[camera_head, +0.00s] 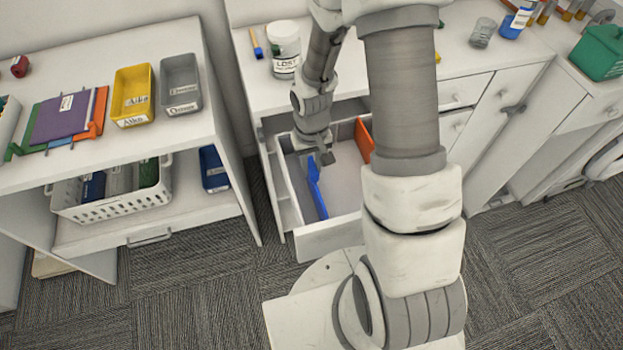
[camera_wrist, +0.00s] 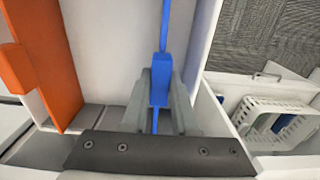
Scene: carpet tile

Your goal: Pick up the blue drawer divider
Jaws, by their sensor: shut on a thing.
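The blue drawer divider (camera_head: 317,188) is a long thin blue strip inside the open drawer (camera_head: 335,232). In the wrist view the divider (camera_wrist: 166,38) runs from the top edge down to my gripper (camera_wrist: 160,90). My gripper is shut on a thicker blue block of the divider, with a finger on each side. In the head view my gripper (camera_head: 318,157) is at the divider's upper end, low in the drawer. I cannot tell whether the divider still touches the drawer floor. The gripper hides part of it.
An orange divider (camera_head: 364,140) stands in the same drawer to the right, and shows in the wrist view (camera_wrist: 38,75). A white jar (camera_head: 285,50) stands on the counter above. A shelf at left bears a yellow bin (camera_head: 133,95) and a white basket (camera_head: 112,205).

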